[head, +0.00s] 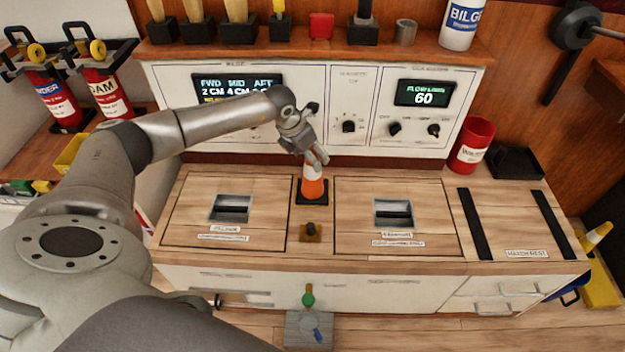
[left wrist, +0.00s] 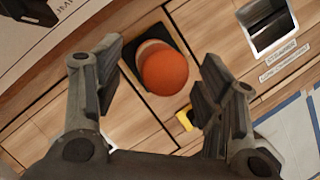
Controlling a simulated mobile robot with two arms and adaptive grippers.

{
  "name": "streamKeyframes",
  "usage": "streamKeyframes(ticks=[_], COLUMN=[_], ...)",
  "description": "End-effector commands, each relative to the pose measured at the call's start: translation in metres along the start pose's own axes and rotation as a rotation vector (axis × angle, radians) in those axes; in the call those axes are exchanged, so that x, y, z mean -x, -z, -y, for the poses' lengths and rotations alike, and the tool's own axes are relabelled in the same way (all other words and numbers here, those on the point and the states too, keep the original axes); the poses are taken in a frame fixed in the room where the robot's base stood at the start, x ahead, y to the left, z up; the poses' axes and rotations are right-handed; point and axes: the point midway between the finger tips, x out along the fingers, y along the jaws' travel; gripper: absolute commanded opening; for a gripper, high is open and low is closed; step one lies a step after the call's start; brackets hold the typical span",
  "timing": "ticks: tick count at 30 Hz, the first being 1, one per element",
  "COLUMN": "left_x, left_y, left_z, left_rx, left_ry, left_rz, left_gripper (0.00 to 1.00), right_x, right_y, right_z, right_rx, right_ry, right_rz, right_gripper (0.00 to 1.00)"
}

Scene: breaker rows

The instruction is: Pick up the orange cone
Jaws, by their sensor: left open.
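The orange cone (head: 313,186) has a white band and a black square base. It stands upright on the wooden counter between two inset hatches. My left gripper (head: 316,158) is at the cone's top in the head view and partly covers it. In the left wrist view the cone (left wrist: 164,68) is seen from above, its orange tip towards the camera. The open fingers of my left gripper (left wrist: 160,85) are on either side of it in that picture, with visible gaps; I cannot tell their exact height against the tip. My right gripper is not in view.
A small dark knob on a brass plate (head: 311,232) sits in front of the cone. Hatches with recessed handles (head: 231,208) (head: 393,213) lie left and right. A control panel (head: 350,90) rises behind. A red cup (head: 471,146) stands at the back right.

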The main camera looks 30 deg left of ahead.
Motion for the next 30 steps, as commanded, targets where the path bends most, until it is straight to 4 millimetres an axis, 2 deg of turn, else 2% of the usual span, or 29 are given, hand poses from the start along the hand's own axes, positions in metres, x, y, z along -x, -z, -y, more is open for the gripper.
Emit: streamKeyframes(ticks=[1, 6, 14, 30], left_x=[-0.01, -0.026, -0.028, -0.027], left_y=[0.001, 0.0, 0.0, 0.0], left_z=[0.0, 0.0, 0.0, 0.0], left_rx=[0.0, 0.001, 0.0, 0.0], left_ry=[0.001, 0.001, 0.001, 0.001], left_rz=[0.0, 0.001, 0.002, 0.001], left_gripper=[0.64, 0.64, 0.64, 0.0], right_x=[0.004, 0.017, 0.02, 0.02], right_y=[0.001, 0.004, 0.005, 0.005], right_z=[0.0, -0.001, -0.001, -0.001], right_rx=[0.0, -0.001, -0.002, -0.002], right_ry=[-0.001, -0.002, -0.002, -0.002], right_rz=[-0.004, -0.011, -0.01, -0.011], right_gripper=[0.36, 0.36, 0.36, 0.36])
